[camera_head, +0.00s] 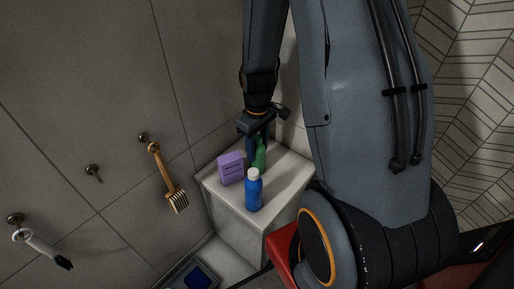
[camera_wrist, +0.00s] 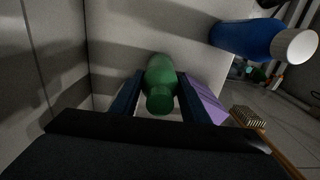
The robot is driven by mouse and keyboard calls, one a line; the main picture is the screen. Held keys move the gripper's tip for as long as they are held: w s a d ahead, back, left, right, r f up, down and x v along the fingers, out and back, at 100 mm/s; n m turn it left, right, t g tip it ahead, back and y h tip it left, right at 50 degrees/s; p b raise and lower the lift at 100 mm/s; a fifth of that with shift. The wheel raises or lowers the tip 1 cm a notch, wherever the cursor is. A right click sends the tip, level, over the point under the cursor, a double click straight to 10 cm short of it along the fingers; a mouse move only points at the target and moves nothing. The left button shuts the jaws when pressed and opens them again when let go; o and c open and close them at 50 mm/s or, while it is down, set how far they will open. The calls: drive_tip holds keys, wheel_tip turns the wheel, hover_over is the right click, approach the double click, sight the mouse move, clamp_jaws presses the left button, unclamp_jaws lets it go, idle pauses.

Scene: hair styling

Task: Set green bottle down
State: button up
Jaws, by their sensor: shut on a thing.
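My gripper (camera_head: 258,144) points down over a white box-shaped stand in the corner. It is shut on the green bottle (camera_head: 260,157), which is upright and partly hidden by the fingers. In the wrist view the green bottle (camera_wrist: 160,84) sits between my two fingers (camera_wrist: 157,98). The bottle is at or very near the top of the stand (camera_head: 285,183); I cannot tell whether its base touches.
A purple box (camera_head: 231,168) and a blue bottle with a white cap (camera_head: 253,190) stand on the same surface, close in front of the green bottle. A wooden brush (camera_head: 167,178) and a white-handled brush (camera_head: 40,247) hang on the wall. Bare stand top lies at right.

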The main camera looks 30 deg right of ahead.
drive_tip(key=o, duration=1.2)
drive_tip(key=shift+f, duration=0.15)
wheel_tip(320, 180, up, 12)
drive_tip(key=shift+r+p, duration=0.15)
drive_tip(key=shift+p, duration=0.55)
drive_tip(key=s+a+r+m, duration=0.2)
drive_tip(key=s+a+r, duration=0.2)
drive_tip(key=s, duration=0.3)
drive_tip(key=s+a+r+m, duration=0.3)
drive_tip(key=s+a+r, duration=0.2)
drive_tip(key=s, duration=0.2)
drive_tip(key=shift+s+r, duration=0.15)
drive_tip(key=shift+s, duration=0.05)
